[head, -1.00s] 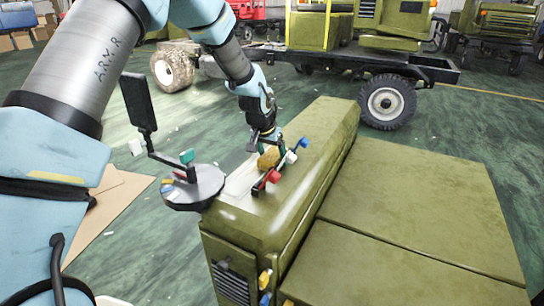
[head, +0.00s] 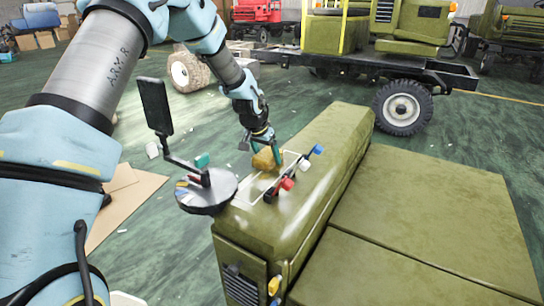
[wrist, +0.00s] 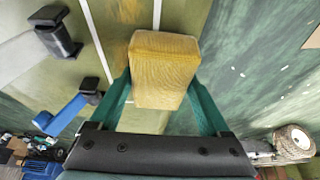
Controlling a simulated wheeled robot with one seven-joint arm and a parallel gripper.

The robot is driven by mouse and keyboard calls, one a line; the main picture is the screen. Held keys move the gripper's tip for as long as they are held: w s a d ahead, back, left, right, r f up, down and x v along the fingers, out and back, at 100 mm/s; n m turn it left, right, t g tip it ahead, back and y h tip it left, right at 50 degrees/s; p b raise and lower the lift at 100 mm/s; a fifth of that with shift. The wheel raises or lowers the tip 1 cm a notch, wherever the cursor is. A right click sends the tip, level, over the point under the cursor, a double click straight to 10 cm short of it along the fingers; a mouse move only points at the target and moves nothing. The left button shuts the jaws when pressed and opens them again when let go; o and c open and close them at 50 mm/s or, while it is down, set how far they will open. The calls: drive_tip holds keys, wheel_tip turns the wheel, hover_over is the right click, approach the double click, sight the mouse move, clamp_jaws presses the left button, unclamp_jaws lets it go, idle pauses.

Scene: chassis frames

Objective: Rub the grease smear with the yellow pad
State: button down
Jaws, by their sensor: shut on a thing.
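The yellow pad (head: 264,160) is held between the fingers of my gripper (head: 267,147), over the far left side of the green hood (head: 340,135). In the wrist view the pad (wrist: 165,60) is a tan-yellow block between two teal fingers of my gripper (wrist: 163,90). A thin white outline (head: 289,153) marks an area on the hood top around and beside the pad. I cannot make out a distinct grease smear; the pad and gripper may cover part of that area. I cannot tell whether the pad touches the hood.
A round dark tray (head: 222,192) with an upright black panel (head: 155,105) sits at the left. Flat green panels (head: 430,215) lie clear at right.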

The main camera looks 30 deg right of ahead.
drive_tip(key=shift+a+f, duration=0.15)
drive_tip(key=shift+r+p, duration=1.85)
drive_tip(key=shift+r, duration=1.2)
drive_tip(key=shift+r, duration=0.1)
drive_tip(key=shift+r+p, duration=0.95)
drive_tip(key=shift+r, duration=0.55)
drive_tip(key=shift+f, duration=0.1)
